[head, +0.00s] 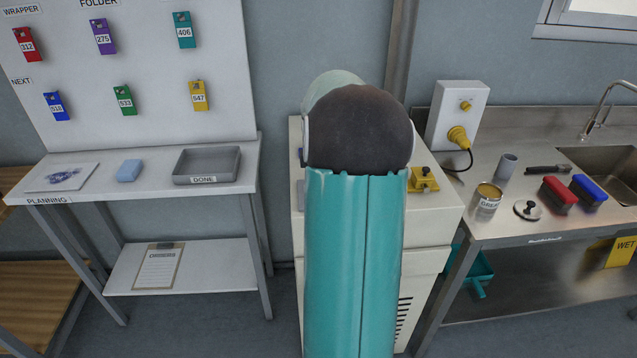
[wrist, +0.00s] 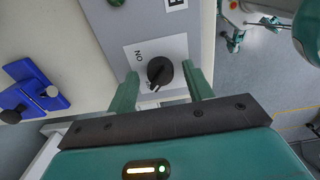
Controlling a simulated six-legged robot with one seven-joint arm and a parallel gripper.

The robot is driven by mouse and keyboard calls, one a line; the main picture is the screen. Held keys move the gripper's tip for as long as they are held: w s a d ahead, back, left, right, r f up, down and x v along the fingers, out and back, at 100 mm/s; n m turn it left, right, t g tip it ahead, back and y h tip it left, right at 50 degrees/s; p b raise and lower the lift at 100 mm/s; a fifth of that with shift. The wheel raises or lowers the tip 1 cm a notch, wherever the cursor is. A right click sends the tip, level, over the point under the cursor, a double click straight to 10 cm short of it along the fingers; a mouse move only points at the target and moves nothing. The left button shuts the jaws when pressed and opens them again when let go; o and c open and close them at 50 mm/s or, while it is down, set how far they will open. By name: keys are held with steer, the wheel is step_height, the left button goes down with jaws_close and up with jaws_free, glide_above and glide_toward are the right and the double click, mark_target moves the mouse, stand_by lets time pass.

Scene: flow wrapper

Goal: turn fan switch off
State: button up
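A black rotary switch knob (wrist: 159,71) sits on a pale label plate (wrist: 140,60) on a grey panel in the wrist view. The plate carries the word ON, upside down in this view. A light mark shows on the knob's lower left edge. I cannot read a fan label. My gripper (wrist: 158,75) is open, one teal finger on each side of the knob, with a visible gap on both sides. In the head view my arm covers the switch and gripper.
A green button (wrist: 116,2) and a partly cut-off label (wrist: 177,3) are on the same panel. In the head view, a yellow fixture (head: 424,181) sits on the white cabinet (head: 440,215), beside the steel sink counter (head: 530,225).

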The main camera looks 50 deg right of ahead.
step_height(320, 180, up, 14)
stand_by(0.6)
steer(key=shift+f, duration=0.1)
stand_by(0.4)
steer(key=w+a+r+m+t+h, duration=0.1)
steer(key=a+m, duration=0.1)
steer(key=a, duration=1)
steer(key=w+a+r+m+t, duration=0.1)
steer(key=a+r+m, duration=0.1)
steer(key=a, duration=1)
steer(key=s+a+f+m+t, duration=0.1)
steer(key=s+a+f, duration=0.1)
steer(key=a, duration=0.4)
steer(key=s+a+f+m+t, duration=0.1)
steer(key=s+a+f+m, duration=0.1)
steer(key=s+a, duration=0.2)
steer(key=s+a+f+m+t+y, duration=0.1)
steer(key=s+a+f, duration=0.1)
steer(key=a, duration=0.6)
steer(key=shift+s+f+t, duration=0.3)
steer(key=shift+s+f, duration=0.05)
steer(key=shift+s, duration=0.5)
